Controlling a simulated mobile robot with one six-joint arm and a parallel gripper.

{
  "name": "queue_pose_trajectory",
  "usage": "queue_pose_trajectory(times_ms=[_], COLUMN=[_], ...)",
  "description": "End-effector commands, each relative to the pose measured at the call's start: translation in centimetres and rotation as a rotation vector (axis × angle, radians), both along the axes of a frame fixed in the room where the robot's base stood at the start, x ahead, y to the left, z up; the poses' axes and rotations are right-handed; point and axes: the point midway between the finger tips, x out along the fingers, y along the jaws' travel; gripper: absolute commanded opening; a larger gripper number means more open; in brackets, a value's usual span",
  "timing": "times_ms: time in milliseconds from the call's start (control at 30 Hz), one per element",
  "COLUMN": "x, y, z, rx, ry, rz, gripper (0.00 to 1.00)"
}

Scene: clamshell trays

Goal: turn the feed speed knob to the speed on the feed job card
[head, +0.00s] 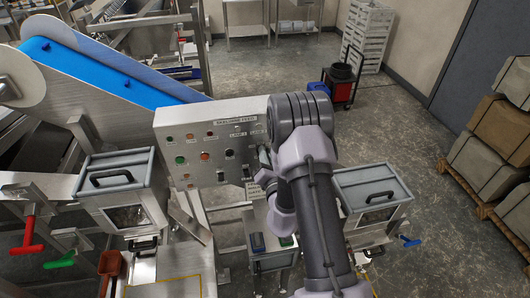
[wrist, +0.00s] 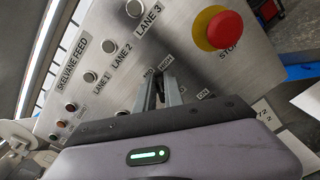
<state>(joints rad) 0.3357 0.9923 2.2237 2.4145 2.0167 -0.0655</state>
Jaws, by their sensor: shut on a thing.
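The grey control panel (head: 214,143), headed SKELVANE FEED, faces me in the head view and fills much of the wrist view (wrist: 150,50). My gripper (wrist: 160,88) reaches to the panel below the LANE buttons, its two narrow fingers close together. The labels MID and HIGH show just beyond the fingertips, and the knob between them is mostly hidden, so its pointer cannot be read. In the head view my gripper (head: 263,160) is at the panel's right side, partly covered by my arm. A small white printed card (head: 255,190) hangs below the panel; its text is too small to read.
A red stop button (wrist: 225,30) on a yellow base sits right of the fingers in the wrist view. Lidded grey bins (head: 118,180) (head: 372,190) flank the panel, and a blue conveyor (head: 120,75) rises behind.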

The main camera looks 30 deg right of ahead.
Motion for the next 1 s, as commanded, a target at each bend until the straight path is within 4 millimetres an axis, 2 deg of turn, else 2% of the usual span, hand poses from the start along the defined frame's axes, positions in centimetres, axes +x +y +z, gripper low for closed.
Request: queue_pose_trajectory(times_ms=[400,933,967,1000], x=[0.03,0.03,0.03,0.03], y=[-0.27,-0.29,-0.29,-0.29], z=[-0.01,-0.03,-0.03,-0.03], rx=[0.162,0.183,0.183,0.183], ry=[-0.050,-0.058,-0.058,-0.057], rz=[0.000,0.000,0.000,-0.001], gripper=[0.00,0.00,0.17,0.24])
